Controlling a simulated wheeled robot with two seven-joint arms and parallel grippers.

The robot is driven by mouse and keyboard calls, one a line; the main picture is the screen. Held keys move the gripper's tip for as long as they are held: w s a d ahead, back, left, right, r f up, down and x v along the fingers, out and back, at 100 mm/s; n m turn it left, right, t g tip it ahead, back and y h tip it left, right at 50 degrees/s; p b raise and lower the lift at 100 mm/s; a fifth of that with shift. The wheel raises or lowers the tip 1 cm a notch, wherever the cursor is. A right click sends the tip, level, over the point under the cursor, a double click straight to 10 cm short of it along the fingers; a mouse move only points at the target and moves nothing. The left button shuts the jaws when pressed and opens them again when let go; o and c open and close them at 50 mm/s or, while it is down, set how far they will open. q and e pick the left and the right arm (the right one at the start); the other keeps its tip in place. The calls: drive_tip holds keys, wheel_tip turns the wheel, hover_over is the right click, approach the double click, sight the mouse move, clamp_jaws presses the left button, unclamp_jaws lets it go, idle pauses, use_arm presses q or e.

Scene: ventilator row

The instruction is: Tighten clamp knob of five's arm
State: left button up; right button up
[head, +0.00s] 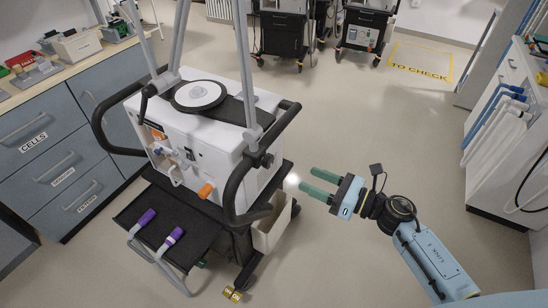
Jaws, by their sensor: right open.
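A white ventilator (220,148) on a dark cart stands left of centre. Grey arm poles rise from its two sides. A dark clamp with a knob (262,159) sits at the foot of the right pole (246,75), beside the black side handle. Another dark clamp part (147,91) is at the left pole. I cannot read a number five on the machine. My right gripper (308,180) is open and empty, with green fingers pointing left. It is right of the cart and apart from the clamp knob. My left gripper is out of view.
The cart's black handle (238,190) and lower tray (165,235) with purple-ended hoses jut out. Drawers labelled CELLS (35,140) stand left. A white cabinet with hoses (505,135) stands right. Other carts (283,35) are behind. The floor around my right arm is clear.

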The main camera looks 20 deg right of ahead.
sight(271, 162)
drive_tip(key=p+x, duration=0.1)
drive_tip(key=x, duration=1)
drive_tip(key=shift+w+a, duration=0.2)
drive_tip(key=shift+w, duration=0.1)
drive_tip(key=c, duration=1)
